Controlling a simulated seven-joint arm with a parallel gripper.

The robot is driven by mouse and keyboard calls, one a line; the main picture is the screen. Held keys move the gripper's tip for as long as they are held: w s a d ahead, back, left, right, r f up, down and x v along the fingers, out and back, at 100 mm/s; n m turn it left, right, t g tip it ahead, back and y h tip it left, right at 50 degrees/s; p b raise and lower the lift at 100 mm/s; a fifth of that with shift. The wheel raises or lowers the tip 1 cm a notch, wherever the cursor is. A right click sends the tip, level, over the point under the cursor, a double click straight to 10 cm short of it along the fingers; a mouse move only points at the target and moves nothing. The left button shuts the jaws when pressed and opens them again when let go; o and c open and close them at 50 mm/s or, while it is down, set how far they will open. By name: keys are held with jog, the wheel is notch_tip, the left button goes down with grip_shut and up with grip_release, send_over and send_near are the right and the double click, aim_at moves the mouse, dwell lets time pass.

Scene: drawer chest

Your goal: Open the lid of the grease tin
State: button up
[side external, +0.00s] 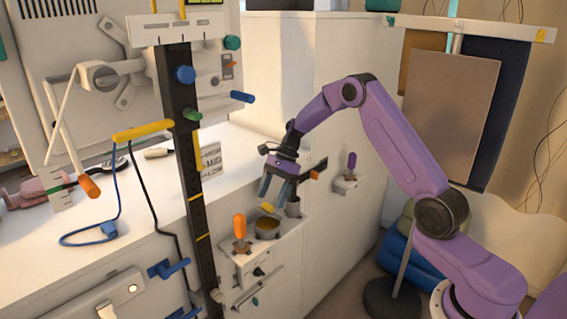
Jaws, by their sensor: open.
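A small round tin (267,229) with a golden-brown top sits in the shelf on the front of the white cabinet; I take it as the grease tin. A small yellow tab (267,208) shows just above its back edge; whether it belongs to the lid is too small to tell. My gripper (276,198) hangs just above and behind the tin, its grey-blue fingers pointing down, open with nothing seen between them. I cannot tell whether a finger touches the tab.
An orange-handled tool (240,228) stands left of the tin, and a grey cup (293,207) stands close on its right. A black upright post (185,150) with coloured knobs rises at the left.

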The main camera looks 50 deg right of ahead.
jog(key=v, duration=1.5)
jog(key=shift+d+r, duration=0.15)
jog(key=shift+r, duration=0.05)
jog(key=shift+h, duration=0.8)
jog(key=a+x, duration=0.1)
jog(key=x, duration=1)
jog(key=a+r+x, duration=0.1)
jog(key=x, duration=0.5)
jog(key=shift+a, duration=0.35)
grip_shut()
jog(key=shift+d+r+y, duration=0.15)
jog(key=shift+d+y, duration=0.45)
jog(key=shift+y, duration=0.2)
grip_release()
